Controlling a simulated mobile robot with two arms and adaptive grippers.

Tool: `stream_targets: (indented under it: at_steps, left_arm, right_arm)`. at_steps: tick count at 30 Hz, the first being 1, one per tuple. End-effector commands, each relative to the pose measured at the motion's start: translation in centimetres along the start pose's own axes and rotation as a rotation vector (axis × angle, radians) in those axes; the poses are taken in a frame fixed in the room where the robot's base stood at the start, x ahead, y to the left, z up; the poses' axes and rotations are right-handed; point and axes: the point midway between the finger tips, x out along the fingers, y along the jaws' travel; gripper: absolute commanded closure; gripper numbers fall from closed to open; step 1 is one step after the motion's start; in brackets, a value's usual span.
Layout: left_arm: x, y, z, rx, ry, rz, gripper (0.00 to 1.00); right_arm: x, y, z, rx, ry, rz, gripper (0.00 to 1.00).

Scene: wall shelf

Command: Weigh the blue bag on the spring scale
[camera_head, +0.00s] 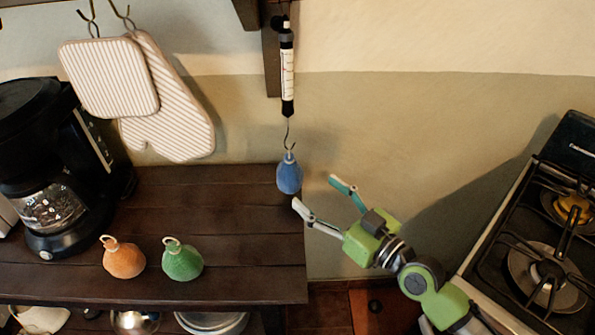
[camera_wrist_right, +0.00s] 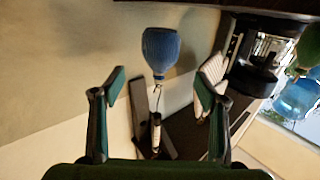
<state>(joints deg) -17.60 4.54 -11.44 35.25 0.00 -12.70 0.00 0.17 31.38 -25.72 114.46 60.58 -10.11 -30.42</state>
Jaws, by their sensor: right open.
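The blue bag (camera_head: 289,176) hangs by its loop at the hook of the spring scale (camera_head: 287,75), clear of the wooden shelf top. The scale is black and white and hangs upright near the wall. My right gripper (camera_head: 317,193) is open and empty, just to the right of the bag and apart from it. In the right wrist view, the blue bag (camera_wrist_right: 161,50) shows beyond and between the open fingers (camera_wrist_right: 160,88), with the scale (camera_wrist_right: 156,132) and its hook in line with it. My left gripper is in neither view.
An orange bag (camera_head: 124,259) and a green bag (camera_head: 182,261) sit on the wooden shelf top (camera_head: 235,225). A coffee maker (camera_head: 60,165) stands at the left. Striped mitts (camera_head: 165,105) hang on the wall. A gas stove (camera_head: 540,250) is at the right.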

Motion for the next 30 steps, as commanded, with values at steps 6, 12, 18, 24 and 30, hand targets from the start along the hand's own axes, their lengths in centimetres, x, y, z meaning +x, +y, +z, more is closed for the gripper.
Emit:
stream_targets:
  at_steps: [6,12,18,24,30]
  left_arm:
    - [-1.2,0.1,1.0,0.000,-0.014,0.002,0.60]
    - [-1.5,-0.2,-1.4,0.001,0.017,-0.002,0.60]
    - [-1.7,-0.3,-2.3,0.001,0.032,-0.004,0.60]
    - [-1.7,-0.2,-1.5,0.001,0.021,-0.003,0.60]
    - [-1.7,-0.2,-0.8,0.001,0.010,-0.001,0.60]
  right_arm:
    - [4.6,0.0,-0.4,0.001,0.003,0.000,0.33]
    - [8.0,-0.1,-0.2,0.002,0.000,-0.001,0.33]
    - [9.8,0.0,0.0,0.000,-0.001,-0.001,0.33]
    - [10.2,-0.1,0.0,-0.001,-0.001,-0.001,0.33]
    - [10.2,-0.1,0.0,-0.001,-0.001,-0.001,0.44]
